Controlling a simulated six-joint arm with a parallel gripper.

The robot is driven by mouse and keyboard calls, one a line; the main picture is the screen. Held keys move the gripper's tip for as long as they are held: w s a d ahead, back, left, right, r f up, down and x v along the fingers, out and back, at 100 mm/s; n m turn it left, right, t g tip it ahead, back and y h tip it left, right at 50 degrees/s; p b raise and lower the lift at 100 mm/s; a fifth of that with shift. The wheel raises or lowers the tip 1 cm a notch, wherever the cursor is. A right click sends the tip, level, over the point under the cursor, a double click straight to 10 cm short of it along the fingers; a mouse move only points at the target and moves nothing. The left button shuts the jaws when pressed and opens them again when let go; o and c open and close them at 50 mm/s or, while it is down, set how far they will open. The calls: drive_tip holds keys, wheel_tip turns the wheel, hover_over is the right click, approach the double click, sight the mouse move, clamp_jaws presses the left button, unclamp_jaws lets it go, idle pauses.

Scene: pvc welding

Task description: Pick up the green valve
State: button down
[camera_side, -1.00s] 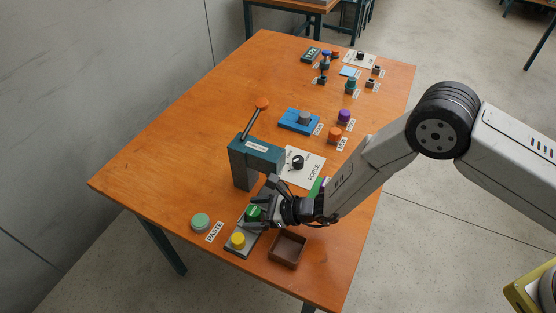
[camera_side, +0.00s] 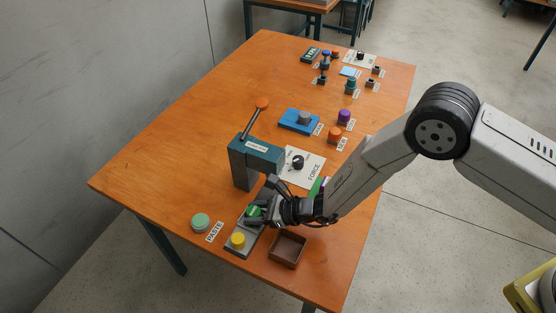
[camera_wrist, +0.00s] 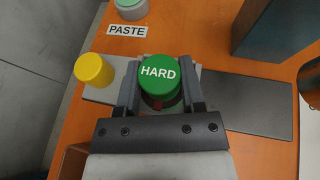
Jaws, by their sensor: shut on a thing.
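The green valve (camera_side: 255,211) is a round cap on the grey plate (camera_side: 238,250) near the front of the table. In the wrist view the green valve (camera_wrist: 159,77) reads HARD and stands between my fingers. My gripper (camera_side: 257,212) is shut on it, with one finger on each side. The wrist view shows my gripper (camera_wrist: 160,95) with both fingers against the cap's sides. The cap's lower part is partly hidden by the fingers. It appears to be still at the plate, not clearly lifted.
A yellow cap (camera_side: 238,240) sits beside it on the same plate. A green PASTE button (camera_side: 200,221) is to the left. A brown open box (camera_side: 288,249) is to the right. A dark teal press (camera_side: 253,162) with an orange-knobbed lever stands close behind.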

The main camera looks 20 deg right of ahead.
drive_tip(key=shift+r, duration=0.15)
drive_tip(key=shift+r, duration=0.8)
drive_tip(key=s+d+r, duration=0.8)
drive_tip(key=s+r, duration=0.3)
drive_tip(key=shift+s, duration=0.25)
drive_tip(key=shift+r, duration=0.1)
drive_tip(key=shift+w, duration=0.1)
